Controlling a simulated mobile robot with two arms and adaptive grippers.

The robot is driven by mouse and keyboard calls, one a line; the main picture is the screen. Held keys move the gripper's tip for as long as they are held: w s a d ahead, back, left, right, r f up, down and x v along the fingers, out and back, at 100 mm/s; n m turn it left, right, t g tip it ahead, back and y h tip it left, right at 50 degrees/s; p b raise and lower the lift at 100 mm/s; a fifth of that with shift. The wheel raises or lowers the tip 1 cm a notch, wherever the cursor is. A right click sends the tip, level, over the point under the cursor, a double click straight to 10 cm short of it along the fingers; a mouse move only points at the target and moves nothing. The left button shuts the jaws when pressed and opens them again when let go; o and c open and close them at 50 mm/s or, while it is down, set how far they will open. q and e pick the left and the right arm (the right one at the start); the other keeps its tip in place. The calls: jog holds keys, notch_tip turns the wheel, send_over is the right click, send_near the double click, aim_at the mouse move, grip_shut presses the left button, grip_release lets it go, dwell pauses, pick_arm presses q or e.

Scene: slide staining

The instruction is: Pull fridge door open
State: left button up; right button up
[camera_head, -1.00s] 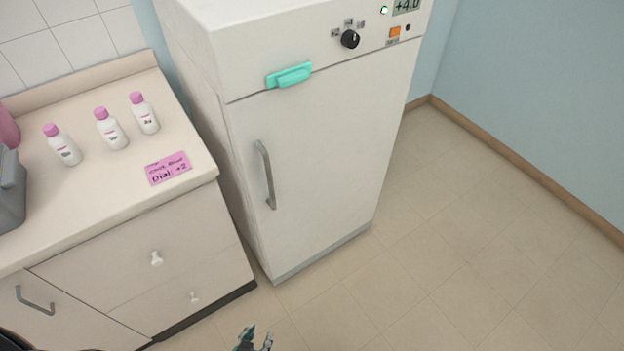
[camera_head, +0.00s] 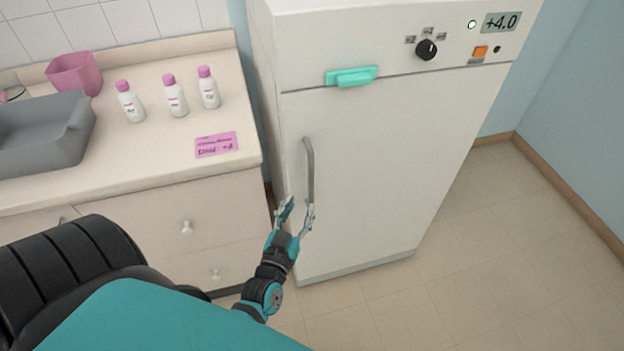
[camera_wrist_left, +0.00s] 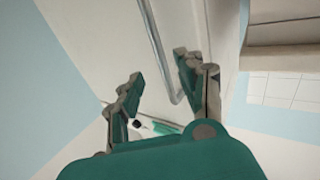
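The white fridge door (camera_head: 390,165) is closed in the head view. Its vertical grey bar handle (camera_head: 310,165) is on the door's left side. My left gripper (camera_head: 298,212) is open at the lower end of the handle, with one finger on either side of it as seen from above. In the left wrist view the gripper (camera_wrist_left: 157,85) is open, and the handle (camera_wrist_left: 163,50) runs down toward the gap between the fingers, nearer the right finger. I cannot tell whether a finger touches it. My right gripper is not in view.
The counter (camera_head: 150,165) at left holds bottles, a grey tray (camera_head: 40,140) and a pink note (camera_head: 216,145). The floor (camera_head: 490,230) at right is clear.

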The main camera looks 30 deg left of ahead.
aim_at(310, 184)
pick_arm(q)
jog(key=x, duration=0.9)
jog(key=shift+w+p, duration=0.25)
jog(key=shift+p, duration=0.1)
jog(key=shift+c, duration=0.5)
grip_shut()
jog(key=shift+f, duration=0.1)
